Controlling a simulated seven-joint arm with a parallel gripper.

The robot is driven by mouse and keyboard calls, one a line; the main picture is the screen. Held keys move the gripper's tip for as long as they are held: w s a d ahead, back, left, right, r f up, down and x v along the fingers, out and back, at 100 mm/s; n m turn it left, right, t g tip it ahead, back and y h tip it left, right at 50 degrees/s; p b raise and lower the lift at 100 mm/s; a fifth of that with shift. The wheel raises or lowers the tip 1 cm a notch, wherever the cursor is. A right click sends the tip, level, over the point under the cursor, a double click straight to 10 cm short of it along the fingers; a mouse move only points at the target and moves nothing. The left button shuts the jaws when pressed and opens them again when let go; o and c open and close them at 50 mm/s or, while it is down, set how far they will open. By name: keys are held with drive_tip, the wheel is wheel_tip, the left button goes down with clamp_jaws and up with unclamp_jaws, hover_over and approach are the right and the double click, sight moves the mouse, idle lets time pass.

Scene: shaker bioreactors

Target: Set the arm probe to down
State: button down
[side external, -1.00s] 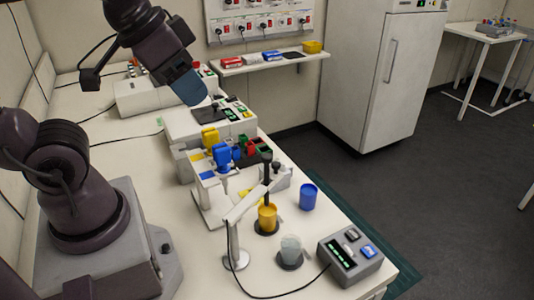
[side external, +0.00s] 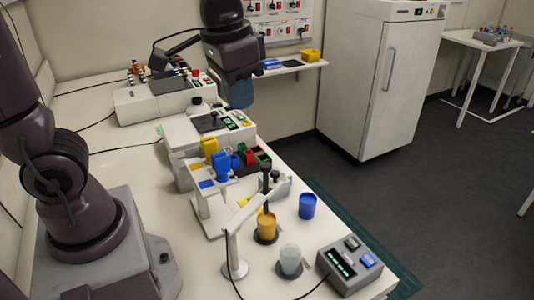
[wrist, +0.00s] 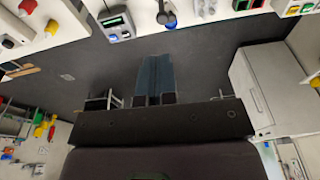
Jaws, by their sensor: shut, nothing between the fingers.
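The arm probe (side external: 245,215) is a white arm on a slim post with a round base, at the front of the bench in the side external view. A dark upright rod sits at its far end, above or at the mouth of a yellow cup (side external: 266,226); I cannot tell whether its tip is inside. My gripper (side external: 239,93) is shut and empty, pointing down, high behind the arm probe and well apart from it. Its blue-grey fingers show in the wrist view (wrist: 154,78), over the dark floor.
A cloudy cup (side external: 290,261) and a blue cup (side external: 307,206) stand near the probe. A grey meter box (side external: 349,263) is cabled at the front right. A rack with coloured blocks (side external: 211,185) stands between my gripper and the probe. A white fridge (side external: 380,85) stands behind.

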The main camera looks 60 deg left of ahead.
drive_tip(key=g, duration=0.2)
hover_over(268, 165)
drive_tip(key=w, duration=0.1)
drive_tip(key=f, duration=0.8)
drive_tip(key=s+f, duration=0.1)
drive_tip(key=f, duration=0.3)
drive_tip(key=shift+f, duration=0.3)
drive_tip(key=shift+a+f, duration=0.1)
drive_tip(key=shift+f, duration=0.1)
wheel_tip(268, 165, down, 5)
drive_tip(key=shift+r, duration=0.1)
